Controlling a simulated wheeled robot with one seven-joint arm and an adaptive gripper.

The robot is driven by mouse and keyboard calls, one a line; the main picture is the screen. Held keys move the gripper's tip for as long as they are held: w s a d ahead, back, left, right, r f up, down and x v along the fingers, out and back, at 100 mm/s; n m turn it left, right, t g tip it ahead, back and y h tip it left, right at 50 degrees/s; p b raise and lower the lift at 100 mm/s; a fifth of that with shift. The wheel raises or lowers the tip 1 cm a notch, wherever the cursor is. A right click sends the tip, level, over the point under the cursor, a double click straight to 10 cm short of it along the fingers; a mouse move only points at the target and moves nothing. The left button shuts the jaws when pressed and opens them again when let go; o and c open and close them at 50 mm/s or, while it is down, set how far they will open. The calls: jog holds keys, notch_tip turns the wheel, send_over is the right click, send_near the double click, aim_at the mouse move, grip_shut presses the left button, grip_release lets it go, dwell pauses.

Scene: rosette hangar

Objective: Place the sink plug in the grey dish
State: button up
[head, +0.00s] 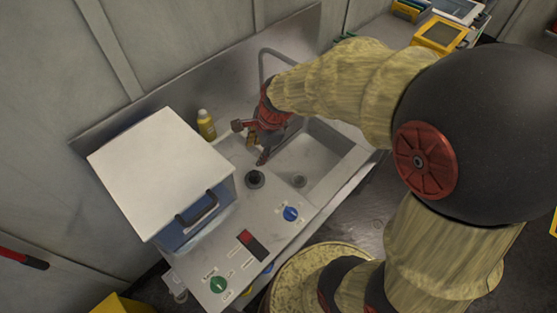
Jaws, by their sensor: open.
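A small dark round piece (255,179), which looks like the sink plug, sits on the steel counter (262,212) left of the sink basin (325,158). My gripper (264,158) points down just behind it, near the basin's left edge. The gripper looks empty and apart from the dark piece, though its fingers are small and partly hidden by my wrist. I cannot make out a grey dish; it may be hidden behind my arm or the box.
A blue box with a white lid (158,172) and dark handle stands on the left of the counter. A yellow bottle (206,125) stands behind it. A blue knob (290,214) and a green knob (218,285) are along the front.

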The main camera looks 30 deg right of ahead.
jog(key=s+r+n+t+h, duration=0.1)
jog(key=s+r+n+t, duration=0.1)
jog(key=s+r+n, duration=1.4)
jog(key=s+n, duration=0.1)
jog(key=n, duration=0.2)
jog(key=shift+a+n+t+h, duration=0.2)
jog(key=shift+n+t+h, duration=0.1)
jog(key=shift+n, duration=0.1)
jog(key=shift+w+f, duration=0.1)
notch_tip(320, 180, down, 8)
jog(key=b, duration=0.7)
jog(key=shift+r+b, duration=0.2)
jog(key=shift+b, duration=0.15)
